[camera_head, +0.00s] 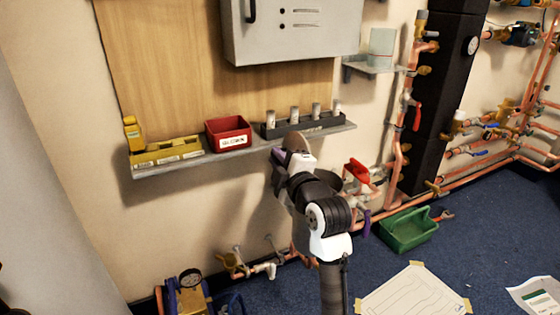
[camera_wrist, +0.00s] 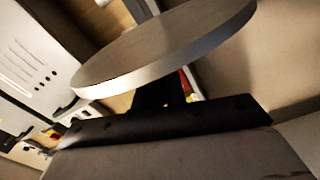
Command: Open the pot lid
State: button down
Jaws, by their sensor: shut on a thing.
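The pot lid is a round grey disc (camera_wrist: 165,48) with a pale rim, tilted across the top of the wrist view. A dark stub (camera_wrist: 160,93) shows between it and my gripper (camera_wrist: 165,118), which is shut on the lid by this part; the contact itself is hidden. In the head view my gripper (camera_head: 296,158) is raised in front of the wall shelf, with part of the lid (camera_head: 297,142) just beyond it. A dark rounded shape (camera_head: 328,179), perhaps the pot, shows behind my arm, mostly hidden. The lid appears apart from it.
The grey shelf (camera_head: 255,142) holds a red bin (camera_head: 228,132), yellow trays (camera_head: 165,154) and a dark rack (camera_head: 303,125) close to my gripper. Copper pipes with a red handle (camera_head: 357,171) stand to the right. A green crate (camera_head: 408,230) sits on the blue floor.

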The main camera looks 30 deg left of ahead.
jog(key=shift+f, duration=0.15)
jog(key=c, duration=1.5)
grip_release()
jog(key=shift+w, duration=0.1)
jog(key=shift+s+d, duration=0.1)
jog(key=shift+s, duration=0.1)
